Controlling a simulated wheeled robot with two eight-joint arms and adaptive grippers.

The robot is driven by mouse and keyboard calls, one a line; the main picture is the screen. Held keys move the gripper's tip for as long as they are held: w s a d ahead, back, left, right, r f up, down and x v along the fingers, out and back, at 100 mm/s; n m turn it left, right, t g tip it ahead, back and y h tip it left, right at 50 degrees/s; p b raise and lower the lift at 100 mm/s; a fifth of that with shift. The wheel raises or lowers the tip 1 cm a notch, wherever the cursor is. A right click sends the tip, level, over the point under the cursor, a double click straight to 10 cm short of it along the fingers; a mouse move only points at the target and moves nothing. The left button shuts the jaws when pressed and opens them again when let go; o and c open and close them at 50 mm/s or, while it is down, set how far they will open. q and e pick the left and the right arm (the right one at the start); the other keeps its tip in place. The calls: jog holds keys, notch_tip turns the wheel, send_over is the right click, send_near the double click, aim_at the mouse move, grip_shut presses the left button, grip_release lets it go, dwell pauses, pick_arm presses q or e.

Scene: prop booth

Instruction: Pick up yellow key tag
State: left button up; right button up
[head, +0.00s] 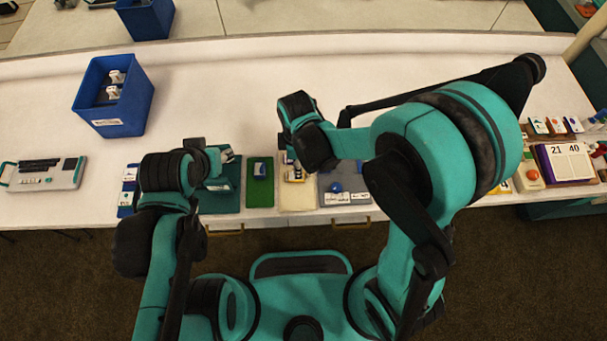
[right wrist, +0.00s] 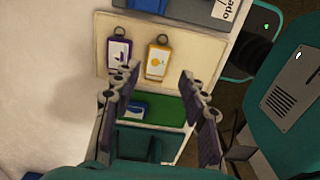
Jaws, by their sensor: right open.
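The yellow key tag (right wrist: 158,60) lies on a cream mat (right wrist: 205,45) in the right wrist view, with its ring toward the top. A purple key tag (right wrist: 119,52) lies to its left on the same mat. My right gripper (right wrist: 158,78) is open and empty, with its two dark fingers spread wide. The yellow tag shows between and just beyond the fingertips, not touched by them. In the head view my right wrist hides the right fingers. My left gripper (head: 222,165) is over a teal mat, and its fingers are too small to read.
A green mat (right wrist: 167,103) with a blue item (right wrist: 129,109) lies beside the cream mat. A grey mat (head: 347,197) is on its other side. A blue bin (head: 113,98) with white items stands at the back left. The table behind the mats is clear.

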notch_tip(320, 180, down, 7)
jog(key=b, duration=0.2)
jog(key=shift+w+a+r+b, duration=0.15)
jog(key=shift+b, duration=0.25)
jog(key=shift+r, duration=0.1)
jog(key=shift+c, duration=0.6)
jog(key=c, duration=0.6)
